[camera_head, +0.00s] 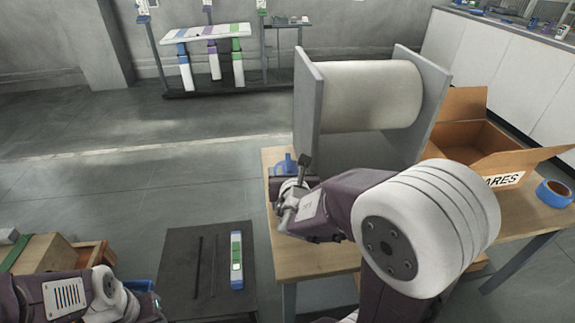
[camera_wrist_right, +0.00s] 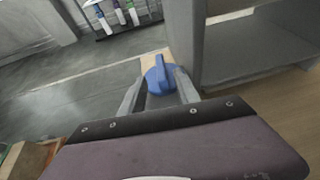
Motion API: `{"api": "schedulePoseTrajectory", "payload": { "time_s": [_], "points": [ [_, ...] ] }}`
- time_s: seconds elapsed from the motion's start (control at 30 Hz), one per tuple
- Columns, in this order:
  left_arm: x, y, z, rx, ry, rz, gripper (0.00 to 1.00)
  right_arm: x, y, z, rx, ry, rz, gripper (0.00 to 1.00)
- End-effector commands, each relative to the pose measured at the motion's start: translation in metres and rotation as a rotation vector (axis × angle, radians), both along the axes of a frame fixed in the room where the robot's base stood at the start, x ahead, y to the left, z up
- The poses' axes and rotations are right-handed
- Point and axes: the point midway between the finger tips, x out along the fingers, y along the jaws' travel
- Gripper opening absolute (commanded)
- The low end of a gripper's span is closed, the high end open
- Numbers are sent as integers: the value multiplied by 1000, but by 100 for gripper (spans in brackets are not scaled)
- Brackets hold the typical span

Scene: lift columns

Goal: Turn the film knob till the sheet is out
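The blue film knob (camera_head: 284,165) sits low at the near left of the film stand, by the table's left edge. A wide cream roll (camera_head: 372,95) lies between the stand's two grey side plates (camera_head: 308,100). My right gripper (camera_head: 297,180) is at the knob. In the right wrist view, its two fingers stand apart on either side of the knob (camera_wrist_right: 160,78), with gaps showing, so it looks open. The knob's raised grip bar points roughly along the fingers. My left gripper (camera_head: 150,305) is partly in view at the bottom left; its fingers cannot be made out. No loose sheet is visible.
An open cardboard box (camera_head: 478,145) and a roll of blue tape (camera_head: 554,193) stand on the wooden table (camera_head: 310,260) to the right. A dark low table (camera_head: 180,250) with rods and a blue-white device (camera_head: 237,260) is at the lower left. Open floor lies behind.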

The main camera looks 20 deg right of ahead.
Motion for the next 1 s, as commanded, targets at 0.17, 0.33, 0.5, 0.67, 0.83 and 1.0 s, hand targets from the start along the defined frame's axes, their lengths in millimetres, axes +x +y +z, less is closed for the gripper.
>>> {"api": "schedulePoseTrajectory", "payload": {
  "time_s": [0.17,0.33,0.5,0.67,0.83,1.0],
  "points": [
    [0,0,29,0,-1,0,36,15,-7,-1,-2,10,-2,38],
    [0,0,14,0,0,0,36,48,-18,-24,3,2,-2,38],
    [0,0,11,0,0,0,36,70,-25,-32,4,1,0,38],
    [0,0,10,0,0,0,36,77,-28,-34,4,1,-2,38],
    [0,0,10,0,0,0,36,77,-28,-34,3,0,0,38],
    [0,0,10,0,0,0,36,77,-27,-33,3,0,0,0]
  ]
}}
